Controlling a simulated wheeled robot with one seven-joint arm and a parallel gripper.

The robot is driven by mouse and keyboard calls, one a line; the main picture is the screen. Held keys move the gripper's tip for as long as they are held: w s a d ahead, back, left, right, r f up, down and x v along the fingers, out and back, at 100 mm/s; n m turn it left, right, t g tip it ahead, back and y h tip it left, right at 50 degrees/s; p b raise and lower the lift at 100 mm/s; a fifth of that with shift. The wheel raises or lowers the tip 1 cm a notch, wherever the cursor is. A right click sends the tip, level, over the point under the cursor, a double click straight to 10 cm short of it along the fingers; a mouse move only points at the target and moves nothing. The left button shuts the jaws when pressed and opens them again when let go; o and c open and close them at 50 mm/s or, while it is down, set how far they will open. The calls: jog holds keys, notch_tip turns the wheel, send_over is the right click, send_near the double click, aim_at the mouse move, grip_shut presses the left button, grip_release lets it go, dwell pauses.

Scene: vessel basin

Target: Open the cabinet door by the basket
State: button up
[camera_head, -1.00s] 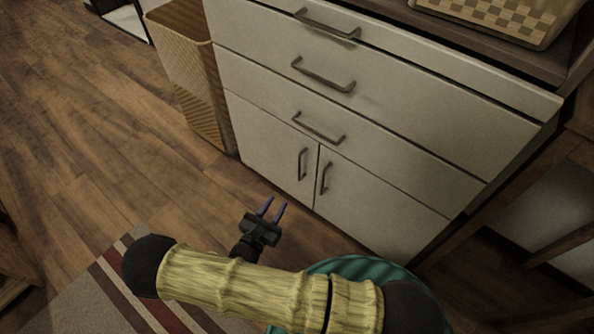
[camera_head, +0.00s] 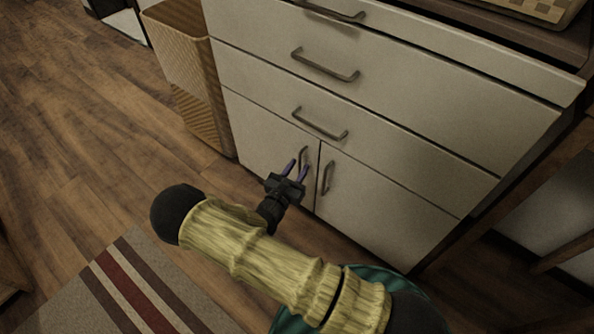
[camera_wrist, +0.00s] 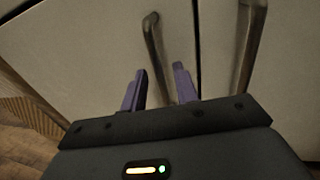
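The white cabinet has two lower doors. The left door (camera_head: 257,134), on the side of the woven basket (camera_head: 188,75), is shut and has a dark vertical handle (camera_head: 304,156). My gripper (camera_head: 296,169) is at this handle, with its two purple fingers apart. In the wrist view my gripper (camera_wrist: 158,87) is open, and the left door's handle (camera_wrist: 154,45) shows between and beyond the fingertips. I cannot tell whether a finger touches it. The right door (camera_head: 375,205) is also shut, and its handle (camera_wrist: 249,48) stands to the right of the fingers.
Drawers with horizontal handles (camera_head: 320,124) sit above the doors, all shut. The basket stands against the cabinet's left side, near the left door. A striped rug (camera_head: 125,290) lies at lower left. The wood floor (camera_head: 90,150) left of the cabinet is clear.

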grip_shut()
